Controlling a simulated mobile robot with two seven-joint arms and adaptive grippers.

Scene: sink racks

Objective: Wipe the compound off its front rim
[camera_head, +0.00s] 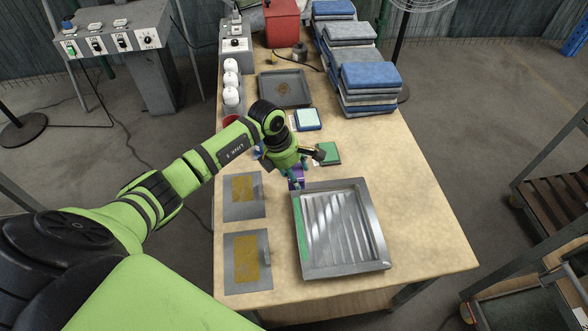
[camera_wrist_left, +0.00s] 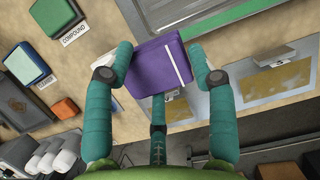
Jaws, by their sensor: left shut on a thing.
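The grey metal tray with a ridged floor (camera_head: 376,225) lies on the bench at the front right. A green strip of compound (camera_head: 302,228) runs along its left rim; it also shows in the left wrist view (camera_wrist_left: 232,15). My left gripper (camera_head: 303,168) is shut on a purple block-shaped pad (camera_wrist_left: 158,68) with a pale stripe. The pad also shows low in the head view (camera_head: 296,183), just beyond the tray's far left corner. It looks apart from the green strip. My gripper hides part of the pad. My right gripper is not in view.
Two grey plates with yellow patches (camera_head: 259,208) lie left of the tray. A green block (camera_head: 328,153) and a blue-edged pad (camera_head: 308,120) lie beyond it. White bottles (camera_head: 231,95) stand at the left edge. Folded cloth stacks (camera_head: 370,76) stand behind. Bench right of the tray is clear.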

